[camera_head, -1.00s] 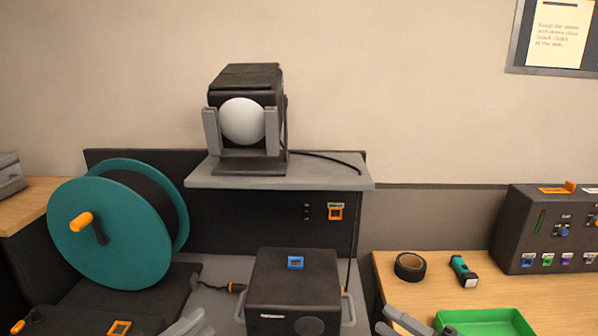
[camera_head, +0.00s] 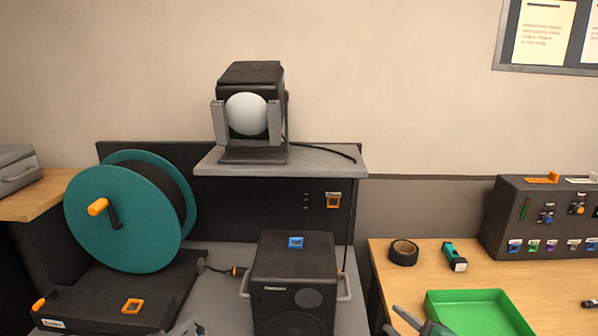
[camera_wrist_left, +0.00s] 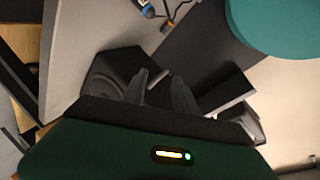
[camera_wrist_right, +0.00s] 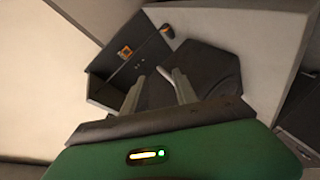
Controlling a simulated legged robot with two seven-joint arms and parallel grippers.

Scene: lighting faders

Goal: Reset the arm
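My right gripper (camera_head: 418,322) shows at the bottom edge of the head view, in front of the green tray's left side. Its two grey fingers also show in the right wrist view (camera_wrist_right: 160,78), apart and with nothing between them. My left gripper (camera_head: 187,328) barely shows at the bottom edge of the head view, left of the black speaker-like box (camera_head: 295,260). In the left wrist view (camera_wrist_left: 160,80) its fingers are apart and empty. Most of both arms is out of view.
A teal cable reel (camera_head: 120,220) stands at left. A lamp (camera_head: 250,112) with a white globe sits on a grey shelf (camera_head: 320,163). On the wooden table (camera_head: 390,283) are black tape (camera_head: 404,252), a torch (camera_head: 454,257), a green tray (camera_head: 480,315) and a control console (camera_head: 550,220).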

